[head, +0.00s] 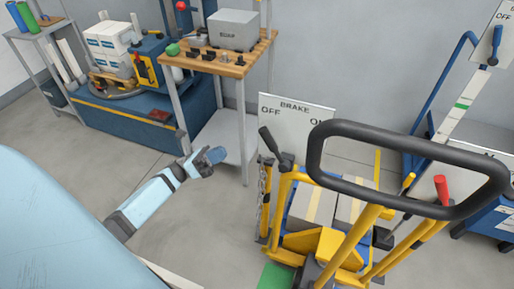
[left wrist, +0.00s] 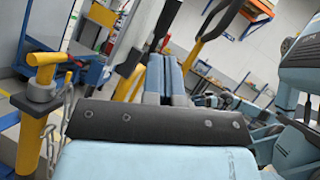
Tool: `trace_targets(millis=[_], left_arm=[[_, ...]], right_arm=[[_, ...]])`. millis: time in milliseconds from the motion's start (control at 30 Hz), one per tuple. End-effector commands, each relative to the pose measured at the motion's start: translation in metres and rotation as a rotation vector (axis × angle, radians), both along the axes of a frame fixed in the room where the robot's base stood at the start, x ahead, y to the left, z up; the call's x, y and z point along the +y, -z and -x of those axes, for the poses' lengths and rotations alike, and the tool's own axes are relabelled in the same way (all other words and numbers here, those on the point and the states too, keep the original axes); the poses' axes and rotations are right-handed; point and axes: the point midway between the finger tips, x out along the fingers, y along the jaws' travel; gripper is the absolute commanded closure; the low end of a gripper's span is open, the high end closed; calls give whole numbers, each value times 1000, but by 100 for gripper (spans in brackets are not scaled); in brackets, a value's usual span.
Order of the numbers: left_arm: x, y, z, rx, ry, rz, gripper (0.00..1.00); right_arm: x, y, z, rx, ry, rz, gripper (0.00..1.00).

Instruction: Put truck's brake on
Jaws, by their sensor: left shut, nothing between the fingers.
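The yellow truck (head: 328,243) stands at the lower right of the head view, with a black loop handle (head: 322,141). A white sign (head: 294,124) behind it reads BRAKE, with OFF at its left and ON at its right. A black lever (head: 268,141) on a dark pivot leans toward the OFF side. My left gripper (head: 216,155) is left of the lever, apart from it and shut on nothing. Its closed fingers also show in the left wrist view (left wrist: 166,75). My right gripper is not in view.
A wooden-topped bench (head: 222,67) with a grey box (head: 233,29) stands behind my left gripper. A red-knobbed lever (head: 441,188) rises at the truck's right. A blue cart (head: 493,222) stands farther right. Bare floor (head: 215,225) lies left of the truck.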

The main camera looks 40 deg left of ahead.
Motion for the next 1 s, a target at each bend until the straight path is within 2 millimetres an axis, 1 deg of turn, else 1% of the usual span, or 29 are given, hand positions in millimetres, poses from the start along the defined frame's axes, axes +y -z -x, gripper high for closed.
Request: trace_targets(millis=[33, 100, 200, 400, 633, 767, 867, 1000], left_arm=[[6, 8, 0, -63, 4, -46, 100], [12, 8, 3, -138, 11, -96, 100], [18, 9, 5, -200, 17, -135, 100], [19, 7, 6, -225, 20, -149, 100], [17, 6, 6, -223, 20, -148, 100], [8, -1, 1, -224, 20, -147, 100], [-5, -10, -5, -224, 22, -146, 100], [-29, -25, -17, -225, 21, -144, 100]], right_arm=[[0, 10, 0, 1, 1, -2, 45], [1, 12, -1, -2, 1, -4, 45], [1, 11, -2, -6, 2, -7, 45], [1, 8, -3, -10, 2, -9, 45], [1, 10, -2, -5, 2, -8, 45], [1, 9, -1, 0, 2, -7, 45], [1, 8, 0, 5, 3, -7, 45], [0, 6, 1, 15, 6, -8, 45]])
